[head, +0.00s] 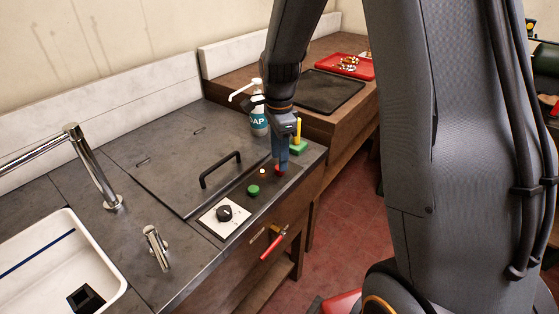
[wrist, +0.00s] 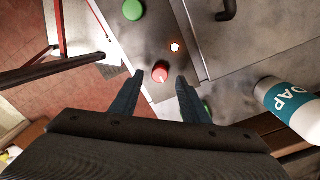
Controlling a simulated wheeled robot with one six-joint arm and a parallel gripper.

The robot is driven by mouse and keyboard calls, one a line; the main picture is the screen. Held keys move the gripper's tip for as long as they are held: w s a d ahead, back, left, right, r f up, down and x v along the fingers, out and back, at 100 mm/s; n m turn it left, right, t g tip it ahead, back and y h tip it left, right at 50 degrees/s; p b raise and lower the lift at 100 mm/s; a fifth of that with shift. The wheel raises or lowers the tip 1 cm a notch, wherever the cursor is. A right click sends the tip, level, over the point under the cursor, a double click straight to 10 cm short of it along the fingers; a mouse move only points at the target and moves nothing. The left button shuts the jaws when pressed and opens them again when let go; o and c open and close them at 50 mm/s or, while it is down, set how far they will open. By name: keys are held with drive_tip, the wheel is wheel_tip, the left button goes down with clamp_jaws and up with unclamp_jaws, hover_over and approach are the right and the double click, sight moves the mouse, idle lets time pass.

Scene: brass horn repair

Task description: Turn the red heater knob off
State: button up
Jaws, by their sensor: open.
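The red heater knob (wrist: 160,72) sits on the dark control strip, with a pale mark on its face in the wrist view. In the head view the red knob (head: 280,169) is partly hidden by my gripper (head: 281,160). My gripper points down over it, and in the wrist view my gripper (wrist: 158,82) has its two fingers apart, one on each side of the knob. The jaws are open; I cannot tell whether a finger touches it. A small lit lamp (head: 263,172) glows beside the knob, and the lamp (wrist: 175,47) also shows in the wrist view.
A green button (head: 253,190) and a black dial on a white plate (head: 224,215) share the strip. A soap bottle (head: 259,118) stands behind my gripper, near a green sponge (head: 298,147). A black-handled lid (head: 190,160) lies left. A red-handled lever (head: 272,244) sticks out in front.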

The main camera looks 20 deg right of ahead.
drive_tip(key=shift+f, duration=1.45)
drive_tip(key=c, duration=1.1)
drive_tip(key=shift+o, duration=0.2)
